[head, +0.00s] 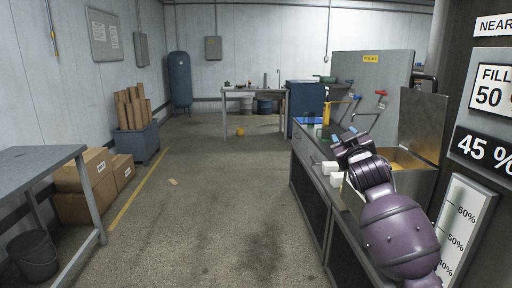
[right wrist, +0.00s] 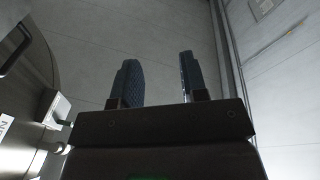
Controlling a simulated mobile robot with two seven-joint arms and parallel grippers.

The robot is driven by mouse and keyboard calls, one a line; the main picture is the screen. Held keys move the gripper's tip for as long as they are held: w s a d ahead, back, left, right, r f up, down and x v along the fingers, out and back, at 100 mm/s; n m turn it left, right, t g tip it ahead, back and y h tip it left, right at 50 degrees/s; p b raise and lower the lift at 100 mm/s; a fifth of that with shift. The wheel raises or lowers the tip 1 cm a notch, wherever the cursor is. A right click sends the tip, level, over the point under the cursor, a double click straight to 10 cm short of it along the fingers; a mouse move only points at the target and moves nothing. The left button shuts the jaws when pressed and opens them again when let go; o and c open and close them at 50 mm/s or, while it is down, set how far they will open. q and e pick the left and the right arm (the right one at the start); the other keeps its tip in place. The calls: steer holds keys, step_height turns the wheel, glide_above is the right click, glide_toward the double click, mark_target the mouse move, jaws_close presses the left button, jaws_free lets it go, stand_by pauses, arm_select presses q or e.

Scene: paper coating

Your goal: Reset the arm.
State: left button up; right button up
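My right arm (head: 388,205) comes in from the lower right in the head view and reaches over the metal counter. My right gripper (head: 344,134) is above the counter, beside the open metal tank. In the right wrist view the right gripper (right wrist: 158,80) has its two dark fingers apart with nothing between them, against the pale wall and ceiling. My left arm and left gripper are in neither view.
White blocks (head: 331,172) stand on the counter's near edge. The metal tank (head: 420,127) has its lid raised. Level signs (head: 487,150) stand at far right. A table (head: 36,160) and cardboard boxes (head: 88,172) are left. The middle floor is mostly clear.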

steer(key=s+f+m+g+y, duration=0.1)
steer(key=s+f, duration=0.8)
steer(key=f, duration=0.4)
steer(key=s+f+m+g+y, duration=0.1)
steer(key=s+f+g, duration=0.1)
steer(key=s+f, duration=0.9)
steer(key=s+d+f+m+g+h, duration=0.1)
steer(key=s+f+g, duration=0.2)
steer(key=s+f, duration=0.8)
steer(key=s+d+f+m+g+h, duration=0.1)
steer(key=s+d+f+g, duration=0.1)
steer(key=s+f, duration=0.9)
steer(key=s+g, duration=0.1)
steer(key=s, duration=0.5)
steer(key=shift+d+f+m, duration=0.15)
steer(key=shift+m, duration=0.15)
